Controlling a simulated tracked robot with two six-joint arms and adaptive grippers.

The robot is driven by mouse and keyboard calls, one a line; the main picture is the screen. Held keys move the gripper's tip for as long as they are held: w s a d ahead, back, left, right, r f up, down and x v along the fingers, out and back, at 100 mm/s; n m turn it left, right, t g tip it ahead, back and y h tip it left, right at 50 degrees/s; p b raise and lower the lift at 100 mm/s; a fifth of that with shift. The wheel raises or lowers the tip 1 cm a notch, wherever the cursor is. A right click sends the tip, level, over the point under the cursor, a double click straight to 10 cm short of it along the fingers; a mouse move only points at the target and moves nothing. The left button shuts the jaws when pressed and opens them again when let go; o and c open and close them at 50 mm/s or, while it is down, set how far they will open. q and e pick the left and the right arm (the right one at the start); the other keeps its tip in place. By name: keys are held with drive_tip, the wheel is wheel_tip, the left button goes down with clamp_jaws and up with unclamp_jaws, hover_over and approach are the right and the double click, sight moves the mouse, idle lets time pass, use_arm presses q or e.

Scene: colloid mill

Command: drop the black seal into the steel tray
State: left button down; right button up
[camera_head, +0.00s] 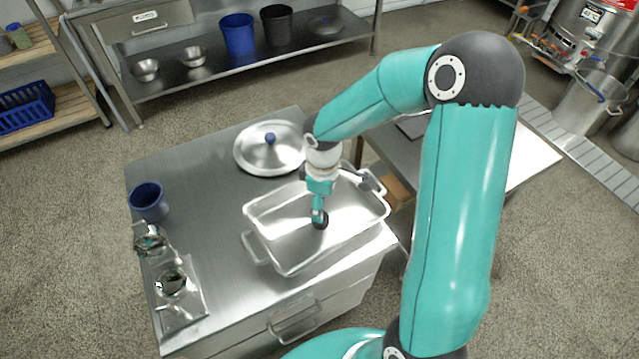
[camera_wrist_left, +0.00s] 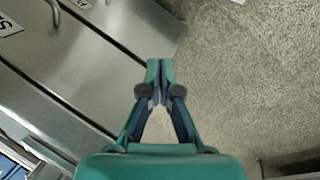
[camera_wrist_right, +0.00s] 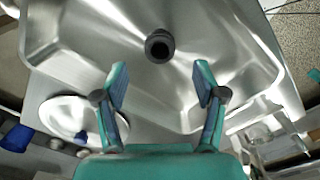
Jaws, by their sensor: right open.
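The black seal (camera_head: 320,221) is a small dark ring just below my right gripper (camera_head: 319,206) in the head view. In the right wrist view the seal (camera_wrist_right: 160,40) lies ahead of the spread fingers (camera_wrist_right: 161,80), inside the steel tray (camera_wrist_right: 75,68), with nothing gripping it. I cannot tell whether it touches the tray floor. The steel tray (camera_head: 281,268) is a shallow rectangular pan with side handles on the steel cabinet top. My right gripper is open and empty over the tray. My left gripper (camera_wrist_left: 160,75) is shut and empty, beside the cabinet over the floor, outside the head view.
A steel lid (camera_head: 258,157) with a blue knob lies behind the tray. A blue cup (camera_head: 148,201) stands at the cabinet's left edge, near a plate with shiny metal parts (camera_head: 171,283). A second steel table (camera_head: 535,158) stands to the right. The cabinet top's middle-left is clear.

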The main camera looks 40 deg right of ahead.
wheel_tip(320, 180, up, 10)
drive_tip(key=shift+r, duration=0.2)
idle(0.6)
